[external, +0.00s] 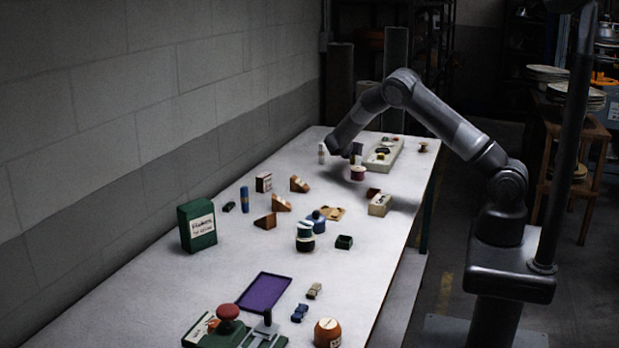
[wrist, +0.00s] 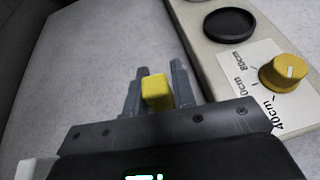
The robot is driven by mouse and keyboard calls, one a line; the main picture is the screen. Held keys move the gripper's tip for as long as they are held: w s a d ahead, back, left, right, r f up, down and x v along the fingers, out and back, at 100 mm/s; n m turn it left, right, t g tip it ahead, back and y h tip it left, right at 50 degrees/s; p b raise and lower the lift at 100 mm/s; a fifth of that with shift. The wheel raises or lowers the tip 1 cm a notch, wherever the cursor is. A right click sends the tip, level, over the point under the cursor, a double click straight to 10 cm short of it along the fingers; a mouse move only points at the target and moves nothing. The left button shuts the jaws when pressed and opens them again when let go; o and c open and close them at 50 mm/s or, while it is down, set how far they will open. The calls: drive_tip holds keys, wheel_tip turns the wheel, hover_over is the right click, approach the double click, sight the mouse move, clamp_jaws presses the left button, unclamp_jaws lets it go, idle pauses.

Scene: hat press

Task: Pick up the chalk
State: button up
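In the wrist view, a small yellow block (wrist: 157,93) sits between the two fingers of my gripper (wrist: 160,78). The fingers appear to touch it on both sides, and their tips reach past it. It may be the chalk, but no label shows. In the external view, my gripper (external: 337,149) is low over the far end of the table, left of a long pale board. The fingers and the yellow block are too small to make out there.
The pale board (external: 379,164) also shows in the wrist view, with a yellow knob (wrist: 283,73) and a black disc (wrist: 230,24). A white upright item (external: 322,153) stands left of my gripper. A round tub (external: 357,174) stands in front. Several wedges and boxes cover the mid-table.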

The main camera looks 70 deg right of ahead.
clamp_jaws()
